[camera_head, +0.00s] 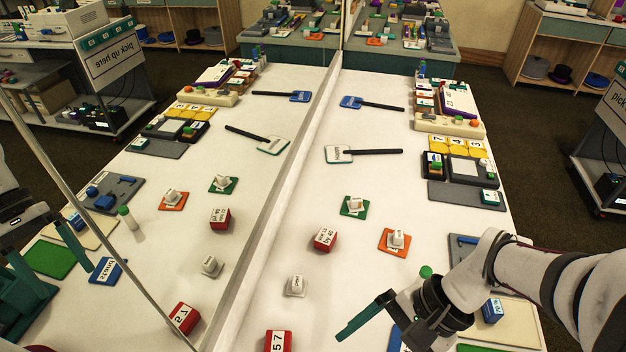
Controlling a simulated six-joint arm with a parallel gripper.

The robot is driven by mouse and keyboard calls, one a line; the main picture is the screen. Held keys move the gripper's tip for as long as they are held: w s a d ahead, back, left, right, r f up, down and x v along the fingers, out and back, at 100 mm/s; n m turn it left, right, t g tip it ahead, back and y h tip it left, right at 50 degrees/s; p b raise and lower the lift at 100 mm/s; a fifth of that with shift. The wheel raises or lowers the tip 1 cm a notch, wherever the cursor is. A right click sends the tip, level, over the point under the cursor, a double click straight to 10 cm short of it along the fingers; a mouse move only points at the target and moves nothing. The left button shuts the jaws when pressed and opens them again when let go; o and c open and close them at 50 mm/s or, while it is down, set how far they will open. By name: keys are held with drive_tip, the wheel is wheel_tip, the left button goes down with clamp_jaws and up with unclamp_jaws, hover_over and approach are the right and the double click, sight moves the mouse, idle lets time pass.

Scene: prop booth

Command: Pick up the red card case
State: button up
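Two red boxes with white labelled faces lie on the white table right of the mirror. One red box (325,239) is near the middle; the other (279,342) is at the bottom, cut by the frame edge and labelled "57". I cannot tell which is the card case. My gripper (378,328), with green fingers, is at the lower right, above the table. It lies between the two boxes in height in the picture, right of both and touching neither. Its fingers look apart, with nothing between them; my arm hides part of it.
A mirror (290,170) stands along the table's left side and repeats everything in reverse. White pieces on green (354,207) and orange (392,243) tiles, and a loose white piece (296,286), stand near the boxes. Black-handled paddles (375,152) lie farther back.

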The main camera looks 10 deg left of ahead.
drive_tip(key=w+a+f+m+y, duration=0.1)
drive_tip(key=w+f+m+y, duration=0.35)
drive_tip(key=f, duration=0.25)
drive_tip(key=m+y, duration=0.3)
approach(289, 343)
drive_tip(key=shift+t, duration=0.4)
drive_tip(key=x, duration=1.2)
drive_tip(key=shift+s+d, duration=0.1)
drive_tip(key=shift+s, duration=0.1)
drive_tip(key=c, duration=1.4)
drive_tip(key=shift+c, duration=0.2)
drive_tip(key=shift+r, duration=0.1)
